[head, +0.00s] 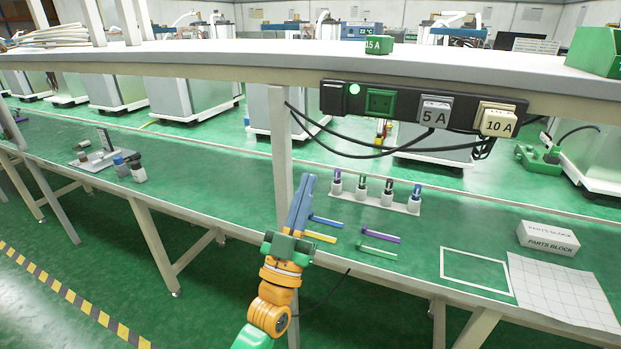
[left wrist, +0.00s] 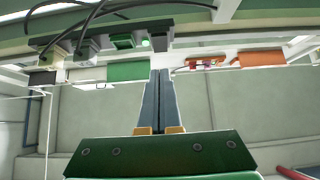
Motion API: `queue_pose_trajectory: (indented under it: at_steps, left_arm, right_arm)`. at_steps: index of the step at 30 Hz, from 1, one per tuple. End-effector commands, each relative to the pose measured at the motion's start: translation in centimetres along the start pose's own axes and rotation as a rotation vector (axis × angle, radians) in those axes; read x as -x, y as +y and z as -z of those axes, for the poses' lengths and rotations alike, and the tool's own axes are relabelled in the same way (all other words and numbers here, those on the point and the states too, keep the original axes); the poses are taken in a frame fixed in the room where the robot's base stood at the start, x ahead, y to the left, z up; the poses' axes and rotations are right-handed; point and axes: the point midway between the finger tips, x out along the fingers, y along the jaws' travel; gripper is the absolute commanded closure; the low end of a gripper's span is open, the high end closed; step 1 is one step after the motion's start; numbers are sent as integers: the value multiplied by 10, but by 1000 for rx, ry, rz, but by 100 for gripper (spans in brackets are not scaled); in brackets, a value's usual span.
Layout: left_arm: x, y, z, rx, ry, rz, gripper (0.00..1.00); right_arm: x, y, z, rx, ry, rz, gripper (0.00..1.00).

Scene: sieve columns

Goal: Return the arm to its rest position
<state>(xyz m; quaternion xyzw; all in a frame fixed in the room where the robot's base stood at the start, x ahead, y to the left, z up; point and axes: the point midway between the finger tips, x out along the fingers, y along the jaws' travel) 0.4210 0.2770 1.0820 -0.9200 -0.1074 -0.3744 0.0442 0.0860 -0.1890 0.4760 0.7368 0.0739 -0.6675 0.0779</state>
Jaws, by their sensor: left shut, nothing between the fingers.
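My left gripper (head: 304,190) points upward in front of the bench's front edge in the head view, with its blue-grey fingers together and nothing between them. In the left wrist view its two fingers (left wrist: 159,85) also lie side by side, shut and empty. The orange wrist and part of my left arm show below it. My right gripper is in neither view.
The green bench (head: 210,165) holds blue, yellow, purple and green sticks beside my gripper. A rack (head: 375,199) of several capped columns stands behind them. A power strip (head: 420,110) with cables hangs under the shelf. A white parts block (head: 547,238) sits right.

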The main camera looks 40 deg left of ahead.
Motion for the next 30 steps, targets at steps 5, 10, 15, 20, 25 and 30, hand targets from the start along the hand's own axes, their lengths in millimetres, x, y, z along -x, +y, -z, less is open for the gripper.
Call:
queue_pose_trajectory:
  at_steps: [5,10,15,20,25,30]
  left_arm:
    - [1,0,0,0,1,0,100]
    - [0,0,0,1,1,0,100]
    - [5,3,-14,2,-44,-9,100]
    - [64,28,-124,2,-420,-91,100]
    - [209,54,-234,-9,-941,-210,100]
    - [388,59,-270,-50,-1437,-328,100]
  right_arm:
    - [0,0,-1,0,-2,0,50]
    - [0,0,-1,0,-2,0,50]
    - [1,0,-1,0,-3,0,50]
    - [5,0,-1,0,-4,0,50]
    - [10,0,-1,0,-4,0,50]
    - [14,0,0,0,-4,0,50]
